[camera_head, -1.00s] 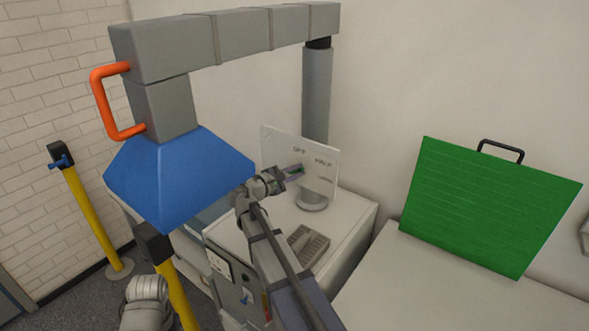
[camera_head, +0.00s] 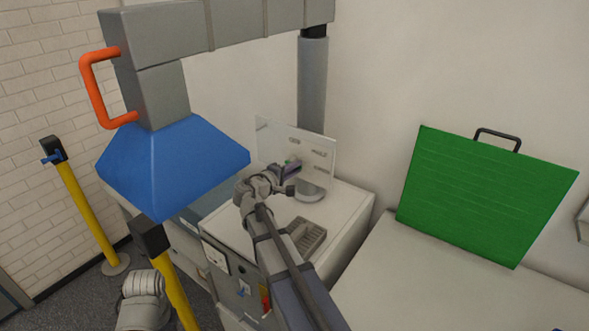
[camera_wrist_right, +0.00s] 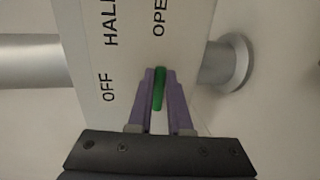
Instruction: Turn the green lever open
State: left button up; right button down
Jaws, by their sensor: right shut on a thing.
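The green lever (camera_wrist_right: 159,90) is in the right wrist view, between the purple fingers of my right gripper (camera_wrist_right: 160,80), which is shut on it. The lever stands in front of a white panel (camera_wrist_right: 128,58) marked OFF, HALF and OPEN, with its tip just below the OPEN word in that view. The lever's pivot is hidden. My left gripper is out of view.
A blue hood (camera_head: 175,165) hangs left of my right arm from a grey duct (camera_head: 155,95). A grey tray (camera_head: 305,236) lies on the white cabinet below the panel. A green board (camera_head: 485,195) stands at right on a mostly clear white table (camera_head: 430,290).

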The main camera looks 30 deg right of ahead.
jog(key=shift+s+f, duration=0.1)
dwell(0.3)
jog(key=c, duration=0.8)
grip_release()
jog(key=shift+c, duration=0.2)
jog(key=p+v, duration=0.1)
jog(key=v, duration=0.6)
jog(key=shift+a+p, duration=0.3)
jog(key=shift+a, duration=0.05)
jog(key=shift+s, duration=0.1)
jog(key=s+a+f+g+y, duration=0.2)
jog(key=s+a+f+y, duration=0.2)
jog(key=s+a, duration=0.3)
jog(key=s+a+f+g+y, duration=0.2)
jog(key=s+a+f+y, duration=0.3)
jog(key=a, duration=0.8)
jog(key=s+a+f+g+y, duration=0.2)
jog(key=s+a+f+y, duration=0.2)
jog(key=s+a+f, duration=0.4)
jog(key=s+a, duration=0.1)
jog(key=a, duration=0.2)
jog(key=shift+m, duration=0.3)
